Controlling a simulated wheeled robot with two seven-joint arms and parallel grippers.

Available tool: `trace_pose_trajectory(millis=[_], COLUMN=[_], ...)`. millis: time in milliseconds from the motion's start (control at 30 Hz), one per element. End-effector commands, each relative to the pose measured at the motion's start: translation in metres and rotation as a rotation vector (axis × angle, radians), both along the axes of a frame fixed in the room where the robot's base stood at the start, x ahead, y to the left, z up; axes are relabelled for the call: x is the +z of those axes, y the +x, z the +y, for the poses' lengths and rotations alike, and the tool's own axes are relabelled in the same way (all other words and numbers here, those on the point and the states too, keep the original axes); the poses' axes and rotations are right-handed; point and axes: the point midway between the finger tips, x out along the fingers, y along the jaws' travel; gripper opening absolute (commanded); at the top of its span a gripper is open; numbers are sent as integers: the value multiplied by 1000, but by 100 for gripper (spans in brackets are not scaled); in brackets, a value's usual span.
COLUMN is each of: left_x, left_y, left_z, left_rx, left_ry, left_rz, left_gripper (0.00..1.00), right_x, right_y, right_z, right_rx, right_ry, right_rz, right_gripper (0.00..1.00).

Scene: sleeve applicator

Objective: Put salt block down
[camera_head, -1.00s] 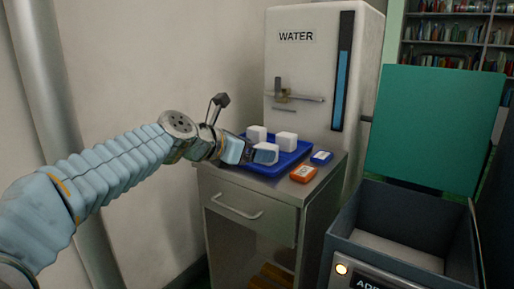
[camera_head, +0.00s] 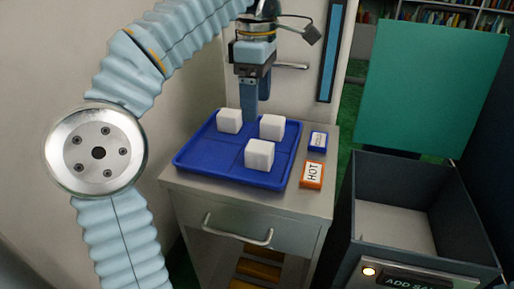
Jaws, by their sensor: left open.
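Three white salt blocks stand on a blue tray (camera_head: 205,160) on the cabinet top: one at the back left (camera_head: 229,121), one at the back right (camera_head: 271,127) and one nearer the front (camera_head: 259,155). My left gripper (camera_head: 250,112) points down over the tray's back part, between the two rear blocks. It is open and holds no block. Its fingers overlap in this view, so the gap between them is hidden. My right gripper is not in view.
An orange HOT tag (camera_head: 312,175) and a blue tag (camera_head: 318,141) lie right of the tray on the cabinet top (camera_head: 322,200). An open grey bin (camera_head: 455,215) with a raised green lid (camera_head: 430,90) stands at right.

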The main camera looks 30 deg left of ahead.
Motion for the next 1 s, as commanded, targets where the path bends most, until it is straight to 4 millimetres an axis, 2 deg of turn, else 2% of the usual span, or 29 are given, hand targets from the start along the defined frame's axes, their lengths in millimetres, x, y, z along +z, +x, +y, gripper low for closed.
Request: trace_pose_trajectory(millis=[33, 200, 467, 700, 800, 1000], left_x=[-22, -52, -76, -113, -120, -120], left_y=[0, -1, -2, -6, -6, -6], left_z=[0, 0, -2, -10, -10, -10], left_rx=[1, 1, 1, 2, 2, 1], left_ry=[0, 0, -2, -3, -3, -4], left_rz=[1, 2, 1, 0, -1, -2], left_gripper=[78, 78, 78, 78, 78, 78], right_x=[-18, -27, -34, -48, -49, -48], right_y=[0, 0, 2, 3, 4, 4], right_z=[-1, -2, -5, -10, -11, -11], right_rx=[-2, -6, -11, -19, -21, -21], right_ry=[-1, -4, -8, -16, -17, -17], right_rz=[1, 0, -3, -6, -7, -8], right_gripper=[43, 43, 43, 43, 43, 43])
